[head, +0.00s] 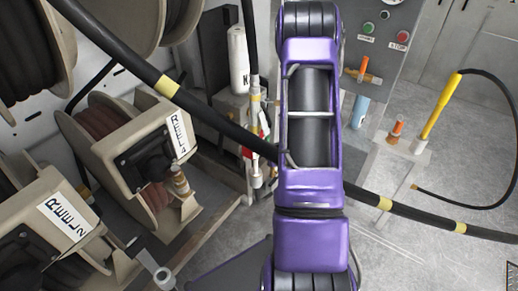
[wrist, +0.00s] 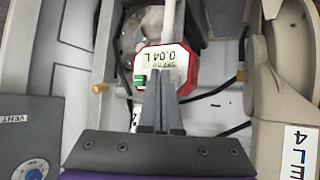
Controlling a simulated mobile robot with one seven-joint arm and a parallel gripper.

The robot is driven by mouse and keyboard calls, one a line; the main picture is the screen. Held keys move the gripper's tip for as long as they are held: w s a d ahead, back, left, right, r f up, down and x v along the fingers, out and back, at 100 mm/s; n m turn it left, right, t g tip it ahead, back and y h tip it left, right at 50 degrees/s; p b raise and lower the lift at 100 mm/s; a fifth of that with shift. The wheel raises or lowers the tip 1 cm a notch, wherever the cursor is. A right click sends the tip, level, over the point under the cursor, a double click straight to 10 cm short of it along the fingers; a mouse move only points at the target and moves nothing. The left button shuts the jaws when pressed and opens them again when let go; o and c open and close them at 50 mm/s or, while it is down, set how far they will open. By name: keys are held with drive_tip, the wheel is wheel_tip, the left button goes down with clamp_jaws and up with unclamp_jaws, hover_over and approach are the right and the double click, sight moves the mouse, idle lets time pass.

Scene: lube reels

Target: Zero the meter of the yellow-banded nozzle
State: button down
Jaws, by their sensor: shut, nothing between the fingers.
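In the wrist view a meter (wrist: 184,57) with a red rim has a pale display, upside down in the picture, that seems to read 0.04 L. A small green button (wrist: 140,80) sits at the display's left side. My gripper (wrist: 160,76) is shut and empty, its fingertips in front of the meter's lower middle, just right of the green button. I cannot tell whether they touch the meter. In the head view an upright nozzle (head: 256,112) with a yellow band stands left of my arm, with red and green parts below. My gripper is hidden there.
Reels (head: 140,150) with REEL labels stand at the left. A grey button panel (head: 385,35) and a yellow wand (head: 440,105) are at the right.

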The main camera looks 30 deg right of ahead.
drive_tip(key=shift+w, duration=0.1)
drive_tip(key=shift+w+a, duration=0.15)
drive_tip(key=shift+w, duration=0.15)
drive_tip(key=shift+w+a+b, duration=0.3)
drive_tip(key=shift+w+b, duration=0.2)
drive_tip(key=shift+w, duration=0.15)
idle(1.0)
drive_tip(key=shift+s+d, duration=0.3)
drive_tip(key=shift+s, duration=0.3)
drive_tip(key=shift+s+d, duration=0.2)
drive_tip(key=shift+s, duration=0.25)
drive_tip(key=shift+s+d, duration=0.3)
drive_tip(key=shift+s, duration=0.5)
drive_tip(key=shift+s+d, duration=0.3)
drive_tip(key=shift+s, duration=0.45)
drive_tip(key=shift+s+d, duration=0.3)
drive_tip(key=shift+s, duration=0.5)
